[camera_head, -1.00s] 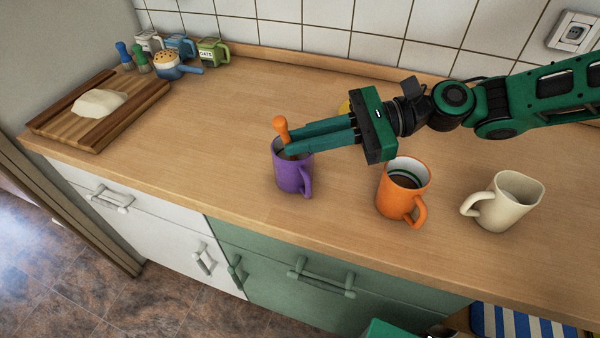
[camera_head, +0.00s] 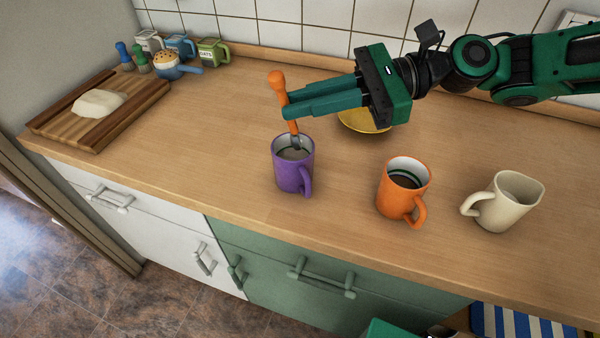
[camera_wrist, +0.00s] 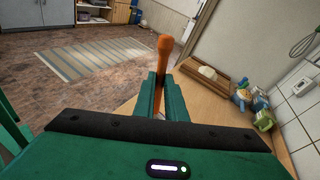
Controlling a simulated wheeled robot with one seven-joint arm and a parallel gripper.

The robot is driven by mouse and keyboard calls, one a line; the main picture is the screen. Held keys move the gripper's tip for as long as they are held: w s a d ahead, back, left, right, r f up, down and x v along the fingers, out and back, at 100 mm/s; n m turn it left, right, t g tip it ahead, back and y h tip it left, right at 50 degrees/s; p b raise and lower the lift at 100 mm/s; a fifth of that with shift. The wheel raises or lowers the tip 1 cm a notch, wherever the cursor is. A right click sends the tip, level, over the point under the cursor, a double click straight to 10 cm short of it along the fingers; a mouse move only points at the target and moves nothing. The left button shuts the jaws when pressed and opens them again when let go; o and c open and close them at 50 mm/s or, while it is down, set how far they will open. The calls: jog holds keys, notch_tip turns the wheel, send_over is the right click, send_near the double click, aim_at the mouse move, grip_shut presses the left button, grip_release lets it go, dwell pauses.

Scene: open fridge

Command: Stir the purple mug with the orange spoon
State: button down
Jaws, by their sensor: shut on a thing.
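The purple mug (camera_head: 291,176) stands upright on the wooden counter, its handle towards the lower right, with some contents showing inside. My gripper (camera_head: 287,104) is shut on the orange spoon (camera_head: 276,82) and holds it nearly upright above the mug. The spoon's metal lower end is at the mug's opening; I cannot tell whether its tip is inside or just above the rim. In the wrist view the orange handle (camera_wrist: 164,52) stands up between the two green fingers (camera_wrist: 158,97). The mug is hidden there.
An orange mug (camera_head: 394,200) with dark contents and a cream mug (camera_head: 500,208) stand to the right. A yellow dish (camera_head: 362,121) sits behind my gripper. A cutting board (camera_head: 60,127) with dough and several jars are at the left. The counter's middle-left is clear.

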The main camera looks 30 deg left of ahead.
jog(key=shift+r, duration=2.05)
